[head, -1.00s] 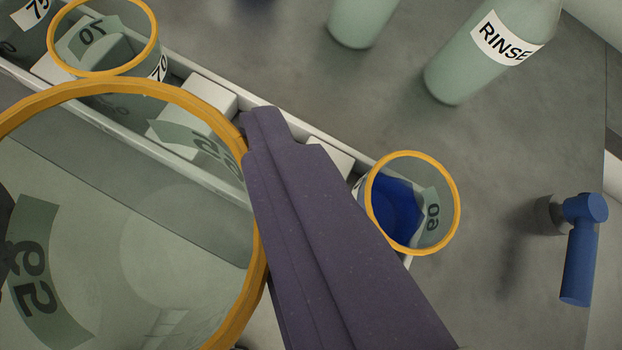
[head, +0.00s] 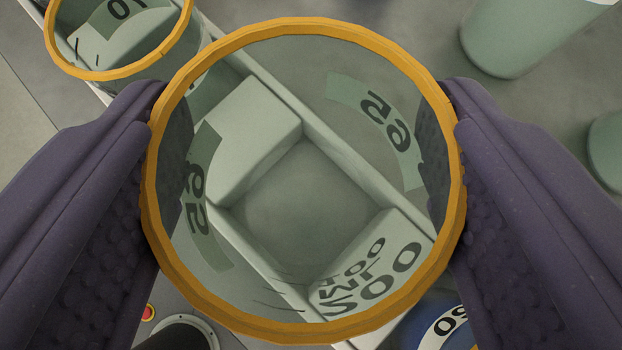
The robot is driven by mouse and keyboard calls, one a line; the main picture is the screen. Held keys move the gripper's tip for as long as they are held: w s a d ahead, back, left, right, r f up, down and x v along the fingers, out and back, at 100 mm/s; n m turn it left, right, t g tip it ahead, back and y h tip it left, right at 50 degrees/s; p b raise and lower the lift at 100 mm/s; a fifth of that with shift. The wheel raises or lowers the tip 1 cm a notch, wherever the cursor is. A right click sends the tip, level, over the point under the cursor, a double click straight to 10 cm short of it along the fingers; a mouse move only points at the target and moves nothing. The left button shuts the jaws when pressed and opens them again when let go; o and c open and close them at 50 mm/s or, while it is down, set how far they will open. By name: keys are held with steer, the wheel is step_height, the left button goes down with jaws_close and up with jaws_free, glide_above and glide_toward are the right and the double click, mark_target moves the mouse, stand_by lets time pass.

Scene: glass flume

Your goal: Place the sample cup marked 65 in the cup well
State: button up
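My gripper (head: 303,105) is shut on a clear cup with an orange rim (head: 388,125), one purple finger against each side. The cup's label shows twice and appears to read 65, turned over. I look down into the cup, which seems empty. Through its clear bottom I see a pale rack (head: 207,30) and a square gap (head: 308,205) between two white blocks, the likely cup well. Printing shows at the lower right inside the cup outline, partly unreadable. How high the cup is above the rack I cannot tell.
A cup marked 70 (head: 118,72) stands in the rack at the upper left. Green bottles stand at the top right (head: 525,35) and right edge (head: 608,150). A red button (head: 148,312) shows lower left.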

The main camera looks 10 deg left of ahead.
mark_target(303, 142)
step_height(303, 142, down, 5)
steer(key=shift+w+r+b, duration=0.1)
steer(key=shift+r+b, duration=0.1)
steer(key=shift+b, duration=0.9)
steer(key=shift+r, duration=0.1)
steer(key=o, duration=1.1)
steer(key=shift+o, duration=0.2)
